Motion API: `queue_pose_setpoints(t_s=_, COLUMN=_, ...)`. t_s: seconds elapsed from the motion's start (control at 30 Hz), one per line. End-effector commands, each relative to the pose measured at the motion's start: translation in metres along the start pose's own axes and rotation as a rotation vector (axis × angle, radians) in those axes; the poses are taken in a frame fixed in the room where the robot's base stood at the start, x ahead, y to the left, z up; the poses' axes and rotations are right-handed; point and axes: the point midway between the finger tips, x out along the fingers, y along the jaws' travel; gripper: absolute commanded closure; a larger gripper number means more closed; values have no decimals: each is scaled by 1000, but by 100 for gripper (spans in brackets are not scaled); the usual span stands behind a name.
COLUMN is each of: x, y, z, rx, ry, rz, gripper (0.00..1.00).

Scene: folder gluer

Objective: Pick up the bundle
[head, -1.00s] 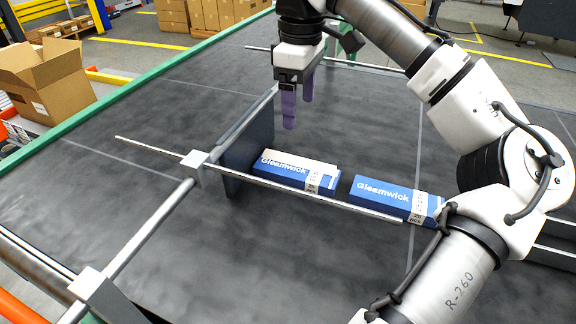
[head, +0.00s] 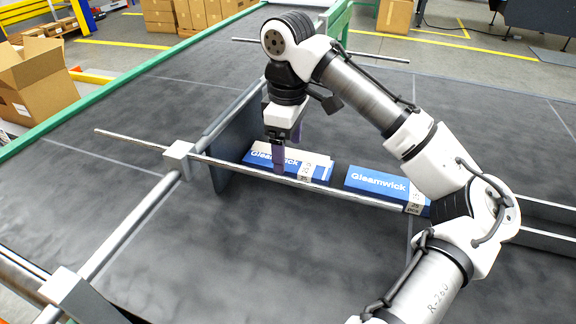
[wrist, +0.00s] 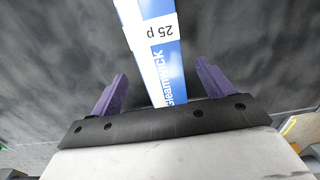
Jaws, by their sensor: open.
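Two blue and white Gleamwick bundles lie in a row on the dark belt in the head view. The left bundle (head: 315,168) lies beside the upright plate, and the right bundle (head: 375,183) lies a short gap away. Each has a pale printed band. My gripper (head: 288,160) is low at the left bundle, its purple fingers hiding part of it. In the wrist view my gripper (wrist: 160,85) is open, with one bundle (wrist: 155,55) running between its two fingers. Both fingers appear apart from the bundle's sides. I cannot tell the exact finger height.
A thin metal rod (head: 130,139) runs along the near side of the bundles, held by a clamp block (head: 180,157). A dark upright plate (head: 228,160) stands at the left bundle's end. An open cardboard box (head: 38,85) is off the belt.

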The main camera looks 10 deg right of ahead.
Motion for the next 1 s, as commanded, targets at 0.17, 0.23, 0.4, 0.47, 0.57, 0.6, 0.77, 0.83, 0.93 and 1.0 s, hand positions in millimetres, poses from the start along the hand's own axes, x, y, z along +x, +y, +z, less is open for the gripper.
queue_pose_setpoints(t_s=0.17, x=24, y=-2, z=0, rx=0, ry=1, rz=-2, gripper=20)
queue_pose_setpoints(t_s=0.23, x=27, y=-2, z=0, rx=0, ry=0, rz=0, gripper=20)
queue_pose_setpoints(t_s=0.4, x=28, y=-1, z=0, rx=0, ry=0, rz=0, gripper=20)
queue_pose_setpoints(t_s=0.47, x=28, y=-1, z=0, rx=0, ry=0, rz=0, gripper=20)
queue_pose_setpoints(t_s=0.57, x=28, y=-1, z=0, rx=0, ry=0, rz=0, gripper=33)
queue_pose_setpoints(t_s=0.6, x=28, y=-1, z=0, rx=0, ry=0, rz=0, gripper=38)
queue_pose_setpoints(t_s=0.77, x=28, y=-1, z=0, rx=0, ry=0, rz=0, gripper=59)
queue_pose_setpoints(t_s=0.83, x=28, y=-1, z=0, rx=0, ry=0, rz=0, gripper=68)
queue_pose_setpoints(t_s=0.93, x=28, y=-1, z=0, rx=0, ry=0, rz=1, gripper=72)
queue_pose_setpoints(t_s=1.0, x=28, y=-1, z=0, rx=0, ry=0, rz=0, gripper=72)
